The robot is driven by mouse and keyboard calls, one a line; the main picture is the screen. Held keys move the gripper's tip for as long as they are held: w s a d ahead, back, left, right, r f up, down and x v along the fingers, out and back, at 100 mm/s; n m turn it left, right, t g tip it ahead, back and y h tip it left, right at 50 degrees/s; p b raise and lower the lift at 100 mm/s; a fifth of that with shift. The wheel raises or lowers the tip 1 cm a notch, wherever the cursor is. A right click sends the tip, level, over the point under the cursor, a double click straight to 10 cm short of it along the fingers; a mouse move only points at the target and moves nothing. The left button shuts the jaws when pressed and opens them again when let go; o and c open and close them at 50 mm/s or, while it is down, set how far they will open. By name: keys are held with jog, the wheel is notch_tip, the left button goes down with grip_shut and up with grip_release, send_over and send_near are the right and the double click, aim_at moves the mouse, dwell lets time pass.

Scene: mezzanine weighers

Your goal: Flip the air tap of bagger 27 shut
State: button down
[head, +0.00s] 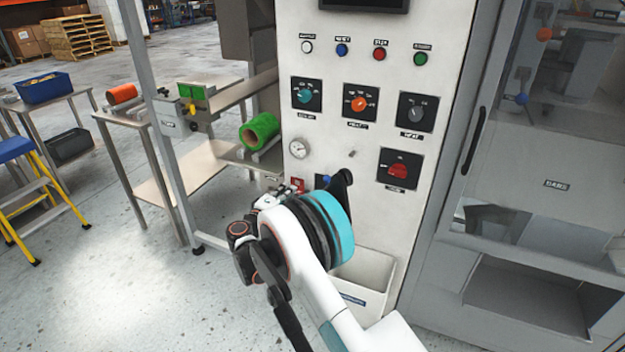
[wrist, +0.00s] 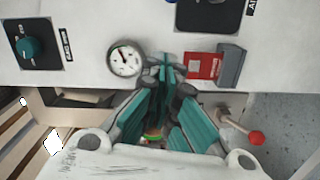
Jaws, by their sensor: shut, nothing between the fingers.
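In the wrist view, a short metal lever with a red ball end (wrist: 257,138) sticks out beside the lower edge of the white panel. A red plate with a grey block (wrist: 229,65) sits on the panel nearer my gripper. No readable label shows which of these is the air tap, or the number 27. My gripper (wrist: 167,72) is shut and empty, its teal-padded fingers pointing at the panel between the round gauge (wrist: 124,59) and the red plate. In the head view my gripper (head: 272,198) is at the panel's lower left, partly hidden by my arm.
The white panel (head: 350,40) carries knobs, buttons and a red rotary switch (head: 398,168). A white bin (head: 368,272) sticks out low on it. A bench with a green roll (head: 260,130) stands left. A glazed grey cabinet (head: 550,190) stands right. Floor at lower left is clear.

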jog(key=w+d+b, duration=0.5)
jog(key=w+d, duration=0.2)
jog(key=w, duration=0.1)
jog(key=shift+w+d+f, duration=0.35)
jog(key=shift+d+f, duration=0.05)
dwell(0.5)
jog(key=shift+s+d+r+m, duration=0.1)
jog(key=shift+d+m, duration=0.15)
jog(key=shift+m, duration=0.05)
